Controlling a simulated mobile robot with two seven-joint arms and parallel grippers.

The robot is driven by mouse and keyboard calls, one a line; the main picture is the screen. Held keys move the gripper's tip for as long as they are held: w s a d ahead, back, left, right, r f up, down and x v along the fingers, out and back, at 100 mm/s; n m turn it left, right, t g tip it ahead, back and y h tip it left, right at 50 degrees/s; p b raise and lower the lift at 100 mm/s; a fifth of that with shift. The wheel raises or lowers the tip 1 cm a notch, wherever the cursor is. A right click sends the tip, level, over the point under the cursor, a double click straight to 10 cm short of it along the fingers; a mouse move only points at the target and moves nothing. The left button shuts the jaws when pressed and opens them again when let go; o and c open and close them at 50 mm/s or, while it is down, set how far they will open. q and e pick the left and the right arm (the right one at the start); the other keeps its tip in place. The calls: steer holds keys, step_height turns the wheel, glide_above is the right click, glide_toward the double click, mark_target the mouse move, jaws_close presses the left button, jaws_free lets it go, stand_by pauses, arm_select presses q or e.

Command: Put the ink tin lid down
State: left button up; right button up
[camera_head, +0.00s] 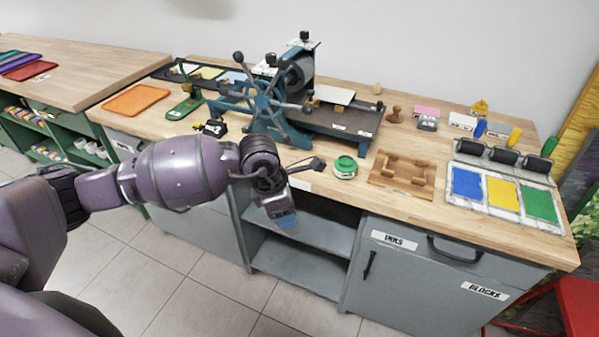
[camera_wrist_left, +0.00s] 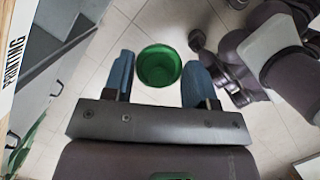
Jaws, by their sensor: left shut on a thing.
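My left gripper (camera_head: 283,212) is in front of the bench's front edge, pointing down over the open grey shelves. In the left wrist view the left gripper (camera_wrist_left: 160,82) has its blue fingers on either side of a round green lid (camera_wrist_left: 158,65) and is shut on it. The lid's hollow side shows. In the head view the lid is mostly hidden by the gripper. A round green and white ink tin (camera_head: 345,167) stands on the bench near the front edge, right of the gripper. My right gripper is in neither view.
A wooden tray (camera_head: 402,182) lies right of the tin, then blue, yellow and green ink slabs (camera_head: 502,198) with rollers. A teal press (camera_head: 270,110) stands behind. A small black object (camera_head: 312,164) lies left of the tin. Bare wood (camera_head: 385,209) runs along the front edge.

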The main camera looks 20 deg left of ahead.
arm_select(q)
steer(key=b, duration=0.2)
glide_toward(316, 174)
steer(key=f, duration=0.1)
steer(key=s+d+f, duration=0.1)
steer(key=f, duration=0.1)
steer(key=s+d+f, duration=0.1)
steer(key=f, duration=0.1)
steer(key=shift+d, duration=0.15)
steer(key=w, duration=0.1)
steer(key=w+f, duration=0.1)
steer(key=w, duration=0.1)
steer(key=shift+w+d+b, duration=0.1)
steer(key=shift+w+b, duration=0.15)
steer(key=shift+b, duration=0.05)
steer(key=shift+f, duration=0.25)
steer(key=shift+f, duration=0.2)
steer(key=o, duration=0.9)
steer(key=shift+r, duration=0.1)
